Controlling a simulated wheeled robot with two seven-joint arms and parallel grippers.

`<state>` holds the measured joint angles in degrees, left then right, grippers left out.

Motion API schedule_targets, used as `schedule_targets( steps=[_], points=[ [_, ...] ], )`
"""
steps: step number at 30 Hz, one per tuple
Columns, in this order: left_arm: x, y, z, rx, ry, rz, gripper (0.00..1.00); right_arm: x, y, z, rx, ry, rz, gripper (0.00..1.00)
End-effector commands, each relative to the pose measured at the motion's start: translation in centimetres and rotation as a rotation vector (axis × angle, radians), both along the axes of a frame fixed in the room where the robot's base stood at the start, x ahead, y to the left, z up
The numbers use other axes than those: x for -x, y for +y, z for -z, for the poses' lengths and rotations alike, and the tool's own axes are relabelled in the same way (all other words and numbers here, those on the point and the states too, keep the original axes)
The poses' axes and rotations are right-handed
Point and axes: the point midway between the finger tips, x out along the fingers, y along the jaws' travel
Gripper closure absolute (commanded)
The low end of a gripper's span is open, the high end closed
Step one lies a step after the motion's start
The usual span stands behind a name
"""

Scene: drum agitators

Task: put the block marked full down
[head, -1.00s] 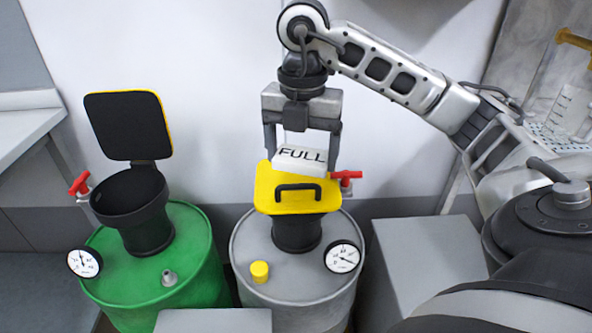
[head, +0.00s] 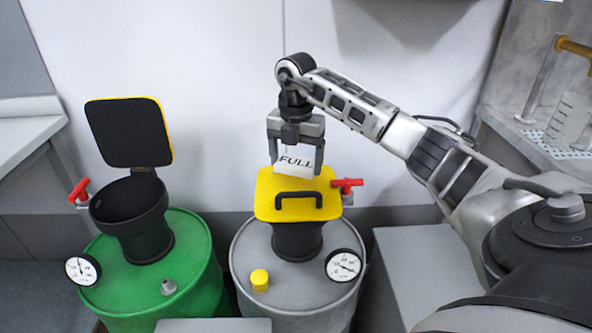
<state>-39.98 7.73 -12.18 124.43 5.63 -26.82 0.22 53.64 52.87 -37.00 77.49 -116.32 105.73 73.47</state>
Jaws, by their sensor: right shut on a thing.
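The white block marked FULL (head: 297,161) is in my right gripper (head: 296,168), with one finger on each side. The gripper points down and the block's lettering faces me. In the picture, the block's lower edge overlaps the back part of the closed yellow lid (head: 265,205) on the grey drum (head: 255,245). I cannot tell whether the block touches the lid or is held above or behind it. My left gripper is out of view.
The green drum (head: 200,250) at left has its black funnel (head: 130,205) open, lid (head: 130,132) raised. A red valve handle (head: 347,183) sits just right of the yellow lid. A grey box top (head: 410,250) is clear at right. A white wall stands behind.

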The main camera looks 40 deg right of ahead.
Motion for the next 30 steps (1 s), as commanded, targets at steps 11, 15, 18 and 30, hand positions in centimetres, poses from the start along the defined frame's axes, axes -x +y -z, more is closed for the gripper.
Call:
schedule_targets(
  steps=[11,15,18,30],
  points=[
    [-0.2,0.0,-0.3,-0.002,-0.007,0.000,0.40,-0.2,-0.2,3.4,0.001,0.000,0.000,0.42],
    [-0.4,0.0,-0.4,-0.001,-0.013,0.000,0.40,-0.2,-0.2,3.4,0.001,0.000,0.000,0.42],
    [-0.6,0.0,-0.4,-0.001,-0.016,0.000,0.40,-0.2,-0.2,3.7,0.001,0.000,0.001,0.42],
    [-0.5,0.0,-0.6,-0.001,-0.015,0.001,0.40,-0.2,-0.2,3.1,0.000,-0.001,0.001,0.00]
  ],
)
